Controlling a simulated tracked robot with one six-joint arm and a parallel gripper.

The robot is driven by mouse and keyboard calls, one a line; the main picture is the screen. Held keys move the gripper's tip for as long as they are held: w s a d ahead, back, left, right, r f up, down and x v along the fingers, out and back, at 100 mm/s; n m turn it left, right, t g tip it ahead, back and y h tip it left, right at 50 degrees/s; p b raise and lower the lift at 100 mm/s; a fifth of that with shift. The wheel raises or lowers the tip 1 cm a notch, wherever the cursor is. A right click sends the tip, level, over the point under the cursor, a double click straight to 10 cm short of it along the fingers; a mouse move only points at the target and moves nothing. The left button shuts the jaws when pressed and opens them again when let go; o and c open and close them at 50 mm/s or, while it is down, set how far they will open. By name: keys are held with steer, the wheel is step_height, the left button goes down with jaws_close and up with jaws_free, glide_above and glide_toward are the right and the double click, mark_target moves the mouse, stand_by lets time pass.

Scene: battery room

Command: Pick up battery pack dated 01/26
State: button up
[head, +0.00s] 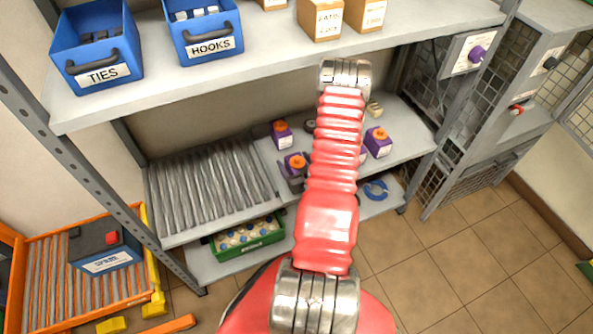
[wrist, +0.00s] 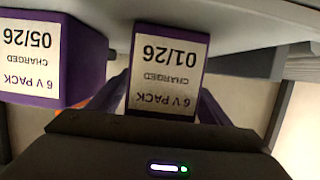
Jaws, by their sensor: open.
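The battery pack dated 01/26 (wrist: 166,72) is purple with a white label reading "6 V PACK CHARGED". It appears upside down in the middle of the wrist view. My gripper (wrist: 158,106) is open, its dark body along the bottom of that view, with a finger showing on each side of the pack. Its fingertips are partly hidden, and I cannot tell whether they touch the pack. In the head view, purple packs with orange caps stand on the middle shelf (head: 281,134) (head: 378,142); their dates are unreadable there.
A similar pack dated 05/26 (wrist: 36,58) stands close beside it, at left in the wrist view. Grey ribbed items (head: 205,190) fill the left of the middle shelf. Blue TIES (head: 98,50) and HOOKS (head: 205,35) bins sit above. A green crate (head: 247,240) is below.

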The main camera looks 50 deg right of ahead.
steer(key=shift+w+d+f, duration=0.2)
steer(key=shift+w+d, duration=0.15)
steer(key=shift+w, duration=0.2)
steer(key=shift+c, duration=0.5)
steer(key=c, duration=1.7)
